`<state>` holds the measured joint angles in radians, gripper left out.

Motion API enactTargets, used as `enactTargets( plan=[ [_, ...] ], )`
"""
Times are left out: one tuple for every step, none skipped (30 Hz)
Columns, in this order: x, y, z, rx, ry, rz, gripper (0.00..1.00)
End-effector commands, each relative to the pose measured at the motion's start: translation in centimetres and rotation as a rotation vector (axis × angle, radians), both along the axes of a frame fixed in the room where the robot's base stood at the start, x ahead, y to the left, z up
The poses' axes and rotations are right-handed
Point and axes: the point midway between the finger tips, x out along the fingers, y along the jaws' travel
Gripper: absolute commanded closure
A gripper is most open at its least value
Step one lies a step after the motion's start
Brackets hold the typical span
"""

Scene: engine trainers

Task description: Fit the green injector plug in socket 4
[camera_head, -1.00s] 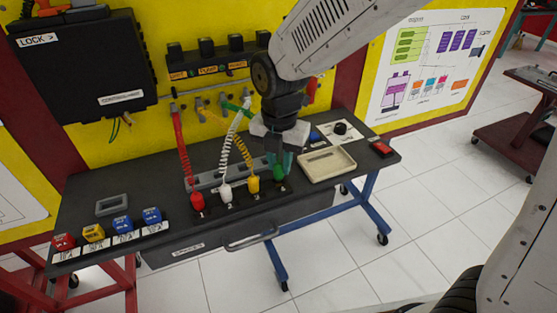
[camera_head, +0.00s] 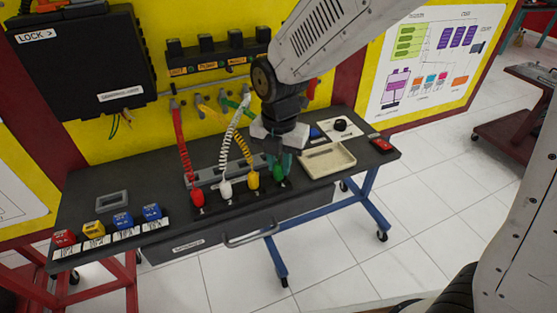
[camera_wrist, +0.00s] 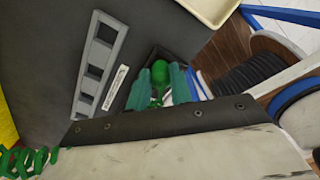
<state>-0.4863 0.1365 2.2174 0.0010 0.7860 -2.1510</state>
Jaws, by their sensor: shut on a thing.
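The green injector plug (camera_head: 279,174) is at the right end of a row of plugs near the front of the dark workbench. My gripper (camera_head: 281,163) points down over it, with its teal fingers shut on the plug. The wrist view shows the green plug's rounded body (camera_wrist: 160,72) between the fingers. It sits over a dark holder strip (camera_head: 240,200); I cannot tell whether it is seated or lifted. A green coiled cable (camera_wrist: 28,160) shows at the wrist view's lower left. I cannot read which socket is number 4.
Red (camera_head: 197,198), white (camera_head: 225,189) and yellow (camera_head: 253,180) plugs stand left of the green one, with coiled cables to the wall. A grey slotted rail (camera_wrist: 97,70) lies behind them. A cream tray (camera_head: 327,161) is close on the right. Coloured blocks stand at the bench's left end.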

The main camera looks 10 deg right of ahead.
Motion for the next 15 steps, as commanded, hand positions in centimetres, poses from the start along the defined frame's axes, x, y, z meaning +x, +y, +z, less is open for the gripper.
enactTargets(
  plan=[
    [-0.01, 0.0, -0.09, 0.0, 0.0, 0.0, 1.0],
    [-0.01, 0.01, -0.14, 0.0, 0.0, 0.0, 1.0],
    [-0.01, 0.01, -0.2, 0.0, 0.0, 0.0, 1.0],
    [-0.01, 0.01, -0.24, 0.0, 0.0, 0.0, 1.0],
    [-0.01, 0.01, -0.26, 0.0, 0.0, 0.0, 0.76],
    [0.0, 0.0, -0.24, 0.0, 0.0, 0.0, 0.68],
    [0.0, 0.0, -0.24, 0.0, 0.0, 0.0, 0.68],
    [0.0, 0.0, -0.23, 0.0, 0.0, 0.0, 0.68],
    [0.0, 0.0, -0.23, 0.0, 0.0, 0.0, 0.68],
    [0.0, 0.0, -0.23, 0.0, 0.0, 0.0, 0.68],
    [0.0, 0.0, -0.23, 0.0, 0.0, 0.0, 0.68],
    [0.0, 0.0, -0.23, 0.0, 0.0, 0.0, 0.68],
    [0.0, 0.0, -0.23, 0.0, 0.0, 0.0, 0.68],
    [0.01, 0.01, -0.2, 0.0, 0.0, 0.0, 0.68],
    [0.01, 0.0, -0.1, 0.0, 0.0, 0.0, 0.68]
  ],
)
